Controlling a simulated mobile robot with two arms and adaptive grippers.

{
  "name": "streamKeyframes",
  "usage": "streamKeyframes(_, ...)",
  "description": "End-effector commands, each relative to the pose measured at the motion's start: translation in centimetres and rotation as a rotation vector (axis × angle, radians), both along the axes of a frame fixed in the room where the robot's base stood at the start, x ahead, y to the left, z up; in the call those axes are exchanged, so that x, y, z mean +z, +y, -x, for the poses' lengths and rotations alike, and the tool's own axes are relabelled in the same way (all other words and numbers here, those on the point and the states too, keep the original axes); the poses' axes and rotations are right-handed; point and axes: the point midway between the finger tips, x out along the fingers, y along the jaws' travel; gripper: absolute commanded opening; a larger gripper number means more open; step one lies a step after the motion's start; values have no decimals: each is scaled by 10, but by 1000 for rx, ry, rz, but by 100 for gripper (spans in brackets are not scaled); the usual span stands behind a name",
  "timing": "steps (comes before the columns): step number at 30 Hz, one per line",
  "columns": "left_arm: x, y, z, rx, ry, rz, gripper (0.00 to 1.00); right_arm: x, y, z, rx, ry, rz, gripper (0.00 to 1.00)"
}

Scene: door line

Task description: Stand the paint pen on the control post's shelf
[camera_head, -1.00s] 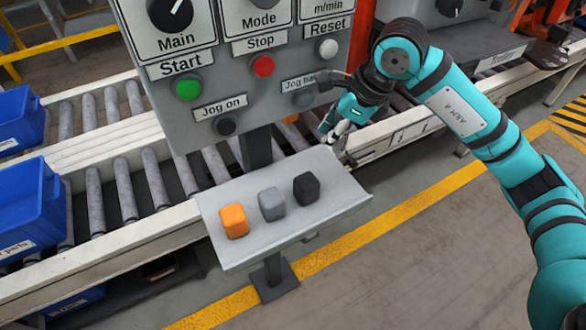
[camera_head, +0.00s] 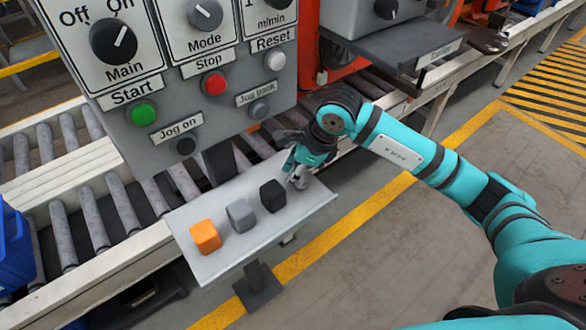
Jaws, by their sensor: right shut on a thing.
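The control post's shelf (camera_head: 215,262) is a light grey plate below the button panel. My right gripper (camera_head: 298,180) is over the shelf's right end, just right of the black block, pointing down. It is shut on a small, pale thing, which I take to be the paint pen; the fingers hide most of it. I cannot tell whether its lower end touches the shelf. My left gripper is not in view.
An orange block (camera_head: 205,237), a grey block (camera_head: 241,216) and a black block (camera_head: 272,196) stand in a row on the shelf. The control panel (camera_head: 200,110) rises behind it. A roller conveyor (camera_head: 85,205) runs behind, with a blue bin (camera_head: 12,250) at left.

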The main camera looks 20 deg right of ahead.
Motion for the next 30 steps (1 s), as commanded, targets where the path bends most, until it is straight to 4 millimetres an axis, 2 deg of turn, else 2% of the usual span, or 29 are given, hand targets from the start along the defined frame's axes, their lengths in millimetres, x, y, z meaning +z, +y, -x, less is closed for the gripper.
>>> streamKeyframes(2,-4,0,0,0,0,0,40,-4,0,0,0,0,0,0)
streamKeyframes(3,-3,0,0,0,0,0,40,-2,0,0,0,0,0,18)
streamKeyframes(9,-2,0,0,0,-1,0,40,-2,0,0,0,1,1,41)
streamKeyframes(20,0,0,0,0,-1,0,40,4,-1,1,0,-1,0,41)
streamKeyframes(23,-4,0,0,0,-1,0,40,18,-7,3,-2,-3,2,41)
streamKeyframes(30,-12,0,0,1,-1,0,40,66,-22,16,-1,-6,2,41)
